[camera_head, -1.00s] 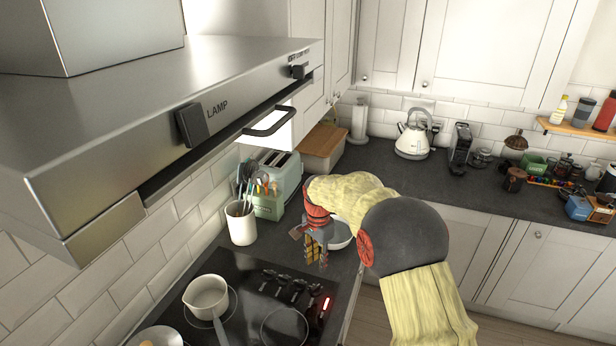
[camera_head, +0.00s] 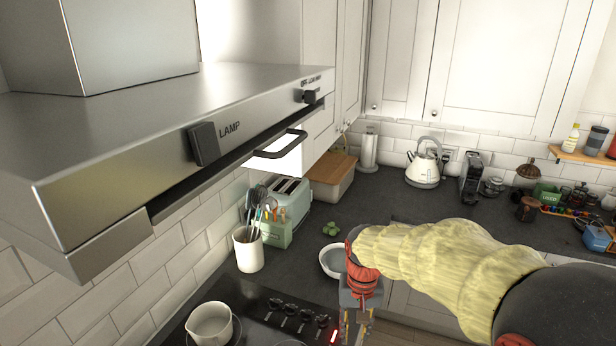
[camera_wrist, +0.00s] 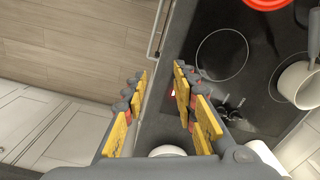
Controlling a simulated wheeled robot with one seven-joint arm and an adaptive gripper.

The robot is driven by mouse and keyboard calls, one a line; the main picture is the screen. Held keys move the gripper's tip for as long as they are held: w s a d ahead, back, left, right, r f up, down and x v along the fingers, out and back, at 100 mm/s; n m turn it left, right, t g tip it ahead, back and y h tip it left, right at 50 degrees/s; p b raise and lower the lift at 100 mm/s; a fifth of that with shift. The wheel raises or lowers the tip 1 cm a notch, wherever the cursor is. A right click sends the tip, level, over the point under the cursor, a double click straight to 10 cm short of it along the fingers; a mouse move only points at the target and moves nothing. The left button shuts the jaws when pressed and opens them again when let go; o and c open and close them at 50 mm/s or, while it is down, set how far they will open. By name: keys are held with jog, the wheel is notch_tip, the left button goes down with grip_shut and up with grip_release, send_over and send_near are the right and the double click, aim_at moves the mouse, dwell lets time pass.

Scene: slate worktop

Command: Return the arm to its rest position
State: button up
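My gripper (camera_head: 357,330) hangs at the end of my arm, near the front edge of the worktop and right of the hob, cut off by the bottom of the head view. In the wrist view my gripper (camera_wrist: 160,75) shows two fingers with yellow pads, spread apart with nothing between them. It points down over the worktop edge, with the hob on one side and the floor on the other. My arm in its yellow cover reaches in from the right of the head view and hides part of the right-hand worktop and cupboards.
A white bowl (camera_head: 329,263) sits just behind my gripper. The black hob (camera_head: 262,308) carries a pot (camera_head: 211,325). A utensil crock (camera_head: 248,250) and green toaster (camera_head: 280,228) stand at the wall. The range hood (camera_head: 120,150) overhangs on the left. A kettle (camera_head: 423,170) stands further back.

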jog(key=s+d+r+t+b, duration=0.2)
jog(key=s, duration=0.5)
jog(key=s+d+r+t+b, duration=0.1)
jog(key=s+d+r+b, duration=0.1)
jog(key=s, duration=0.4)
jog(key=s+d+r+t+b, duration=0.1)
jog(key=s+d+r+t, duration=0.1)
jog(key=s, duration=0.5)
jog(key=shift+s+d+r+n+t+b, duration=0.3)
jog(key=shift+d+r+n+b, duration=0.1)
jog(key=shift+d+r, duration=0.5)
jog(key=shift+a, duration=0.2)
